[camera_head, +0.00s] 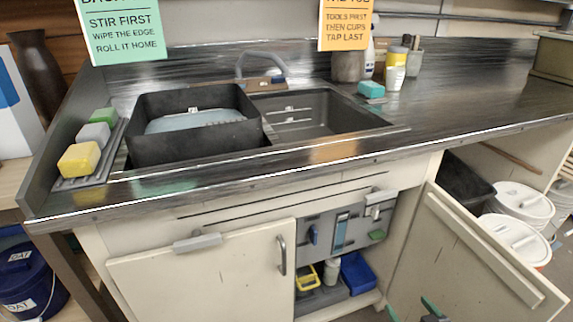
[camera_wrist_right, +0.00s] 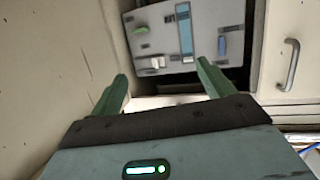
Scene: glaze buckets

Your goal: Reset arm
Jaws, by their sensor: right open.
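My right gripper (camera_head: 412,310) shows at the bottom edge of the head view, in front of the open cabinet door (camera_head: 470,255). In the right wrist view my right gripper (camera_wrist_right: 162,72) has its two green fingers spread wide, with nothing between them. Its fingers point toward the open cabinet under the sink, where a grey panel (camera_wrist_right: 165,22) carries small tools. My left gripper is not in view.
The closed left door (camera_head: 205,275) has a metal handle (camera_head: 282,256). Inside the cabinet are a blue bin (camera_head: 358,273) and a yellow item (camera_head: 306,278). White lidded buckets (camera_head: 522,205) stand right of the open door. The counter's right part is mostly clear.

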